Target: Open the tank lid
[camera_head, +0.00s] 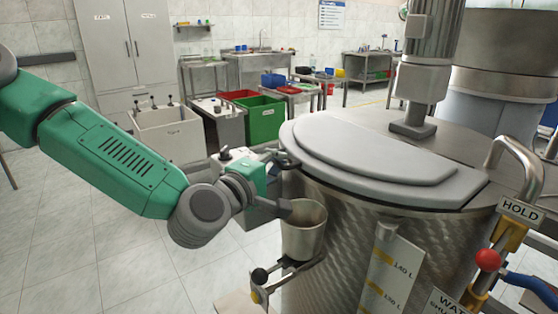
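The steel tank (390,250) stands at the right. Its grey lid (375,160) lies flat on the tank top and looks closed. My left arm comes in from the left, and my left gripper (283,182) is at the lid's left edge. Its dark fingers are spread apart, one up near the lid's rim and one lower by the mouth of a metal cup (304,236) on the tank's side. Nothing shows between the fingers. I cannot tell whether the upper finger touches the lid. My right gripper is not in view.
A motor column (420,75) stands on the tank top behind the lid. A bent pipe handle (520,165), a HOLD sign (520,211) and a red-knobbed lever (487,260) are at the right. A black-knobbed lever (260,277) sits below the cup. Floor is free at lower left.

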